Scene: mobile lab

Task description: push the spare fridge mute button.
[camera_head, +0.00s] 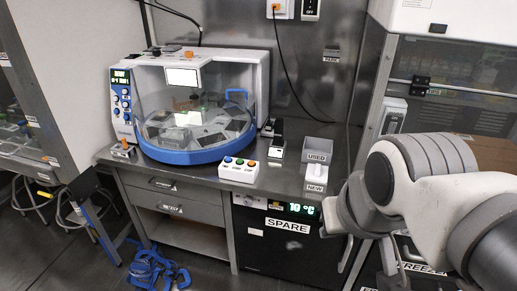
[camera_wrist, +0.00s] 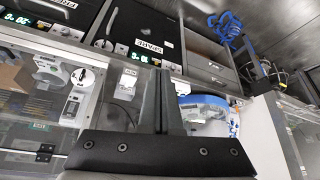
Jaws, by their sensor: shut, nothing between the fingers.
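The spare fridge (camera_head: 270,250) is a black unit under the bench, with a SPARE label and a green display (camera_head: 301,208) reading 10 °C. Small controls and labels (camera_head: 248,199) sit left of the display; I cannot make out which is the mute button. In the wrist view the fridge (camera_wrist: 125,20) appears upside down at the top, with its display (camera_wrist: 113,47) and SPARE label. My gripper (camera_wrist: 157,75) is shut and empty, its dark fingers side by side, apart from the fridge. In the head view my arm's end is at the fridge's right side.
Above the fridge, the bench holds a box with coloured buttons (camera_head: 238,170), USED (camera_head: 317,156) and NEW (camera_head: 314,178) bins, and a blue-and-white machine (camera_head: 195,105). A drawer unit (camera_head: 176,195) stands left of the fridge. Blue items (camera_head: 158,270) lie on the floor.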

